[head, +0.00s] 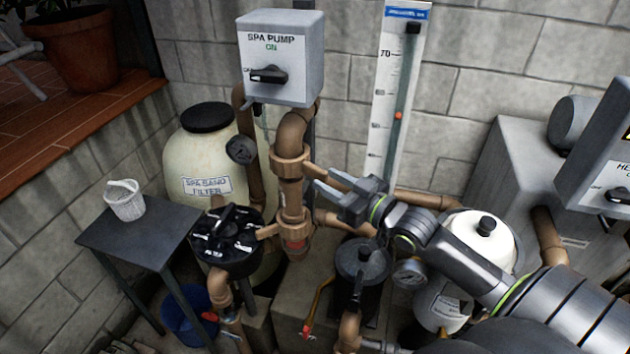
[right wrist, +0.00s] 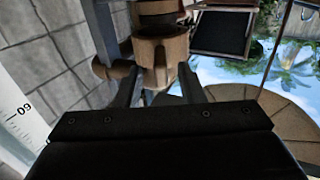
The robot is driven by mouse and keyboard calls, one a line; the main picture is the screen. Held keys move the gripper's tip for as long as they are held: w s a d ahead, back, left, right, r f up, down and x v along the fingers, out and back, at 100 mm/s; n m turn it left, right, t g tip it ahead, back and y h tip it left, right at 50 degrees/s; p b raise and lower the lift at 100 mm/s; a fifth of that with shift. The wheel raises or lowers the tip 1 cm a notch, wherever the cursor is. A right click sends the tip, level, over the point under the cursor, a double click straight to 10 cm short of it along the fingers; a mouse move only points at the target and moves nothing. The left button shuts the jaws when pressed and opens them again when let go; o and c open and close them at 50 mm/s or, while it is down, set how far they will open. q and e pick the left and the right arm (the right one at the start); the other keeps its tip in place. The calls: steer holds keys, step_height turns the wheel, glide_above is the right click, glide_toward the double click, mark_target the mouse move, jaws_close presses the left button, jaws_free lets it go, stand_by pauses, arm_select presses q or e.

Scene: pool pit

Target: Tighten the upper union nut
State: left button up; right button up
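The upper union nut (head: 291,167) is a brown ring on the vertical brown pipe below the spa pump switch box. A similar lower ring (head: 293,231) with a red mark sits under it. My right gripper (head: 320,178) comes in from the right, open, its fingers pointing at the pipe just right of and slightly below the upper nut. In the right wrist view my two fingers are apart, with a brown pipe fitting (right wrist: 160,50) beyond and between their tips. I see no grip on it; contact is unclear. My left gripper is not in view.
The spa pump switch box (head: 280,60) is above the pipe. The sand filter (head: 205,150) with a pressure gauge (head: 240,149) and the black-topped valve (head: 228,236) are left. A level scale (head: 393,90) stands behind right. A side table (head: 140,232) holds a white basket (head: 125,200).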

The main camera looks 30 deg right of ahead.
mark_target(304, 167)
steer(key=shift+x, duration=2.45)
jaws_close()
